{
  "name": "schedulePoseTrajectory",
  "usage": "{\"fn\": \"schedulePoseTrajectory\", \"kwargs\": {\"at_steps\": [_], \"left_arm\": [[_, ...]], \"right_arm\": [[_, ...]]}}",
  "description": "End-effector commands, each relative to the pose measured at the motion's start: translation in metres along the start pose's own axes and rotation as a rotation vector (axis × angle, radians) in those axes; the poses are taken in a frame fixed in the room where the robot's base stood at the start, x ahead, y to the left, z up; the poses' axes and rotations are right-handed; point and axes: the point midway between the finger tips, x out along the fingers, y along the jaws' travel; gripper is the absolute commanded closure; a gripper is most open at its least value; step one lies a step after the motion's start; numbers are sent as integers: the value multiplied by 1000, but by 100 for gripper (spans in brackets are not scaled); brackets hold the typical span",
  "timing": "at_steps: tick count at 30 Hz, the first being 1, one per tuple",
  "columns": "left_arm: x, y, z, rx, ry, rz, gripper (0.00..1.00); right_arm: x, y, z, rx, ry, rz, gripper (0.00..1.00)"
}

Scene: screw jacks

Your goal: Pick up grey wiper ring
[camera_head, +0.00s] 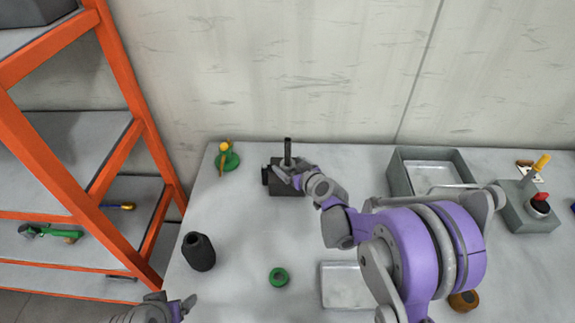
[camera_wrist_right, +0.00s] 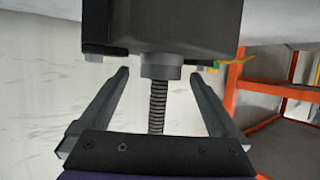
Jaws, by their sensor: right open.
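A dark grey jack block (camera_head: 283,188) stands on the table near the wall, with a dark upright screw (camera_head: 287,147) on it. In the right wrist view the threaded screw (camera_wrist_right: 157,105) comes out of the dark block (camera_wrist_right: 185,28). A grey collar, which looks like the wiper ring (camera_wrist_right: 160,66), sits around the screw against the block. My right gripper (camera_wrist_right: 160,76) is open, with one finger on each side of the screw and collar and a gap on both sides. In the head view my left gripper (camera_head: 178,307) is partly cut off at the bottom edge.
A green part with a yellow knob (camera_head: 228,160), a black bottle-like part (camera_head: 198,252) and a green ring (camera_head: 279,277) stand left. A grey bin (camera_head: 402,182), a pale tray (camera_head: 344,286) and a control box with red and yellow knobs (camera_head: 527,213) are right. Orange shelving (camera_head: 140,110) borders the table's left.

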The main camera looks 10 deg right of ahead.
Motion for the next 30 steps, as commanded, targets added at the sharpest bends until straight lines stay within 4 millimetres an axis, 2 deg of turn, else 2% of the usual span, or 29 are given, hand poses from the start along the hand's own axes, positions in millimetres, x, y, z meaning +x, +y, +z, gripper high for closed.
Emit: {"fn": "schedulePoseTrajectory", "kwargs": {"at_steps": [5,18,20,30], "left_arm": [[0,0,0,0,0,0,14],[0,0,0,0,0,0,14],[0,0,0,0,0,0,14],[-1,0,-1,0,1,0,14]], "right_arm": [[0,0,0,0,0,0,3],[0,0,0,0,0,0,82],[0,0,0,0,0,0,91],[-2,0,-4,0,0,0,91]]}}
